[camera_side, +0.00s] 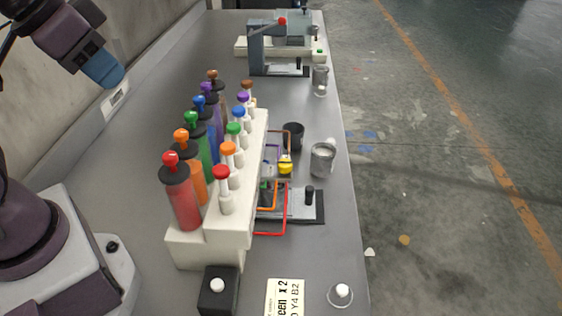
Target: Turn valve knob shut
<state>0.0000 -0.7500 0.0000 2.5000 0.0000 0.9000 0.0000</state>
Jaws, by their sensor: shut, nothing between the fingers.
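A cream rack (230,225) holds two rows of coloured parts. The left row has tall pigment cylinders with black collars and coloured knobs, from a red knob (170,158) at the near end to a brown knob (212,74) at the far end. The right row has small white stems topped by knobs, among them a red knob (221,172), an orange knob (229,148), a green knob (234,128) and a blue knob (238,112). The frame does not show which is the valve knob or how far any is turned. My gripper is outside the picture, and nothing touches the knobs.
Coloured wire loops (271,222) stick out right of the rack, near a dark scale (305,203). A metal cup (322,160) and a black cup (293,135) stand nearby. A grey press (257,45) stands at the back. The bench (150,150) is clear left of the rack.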

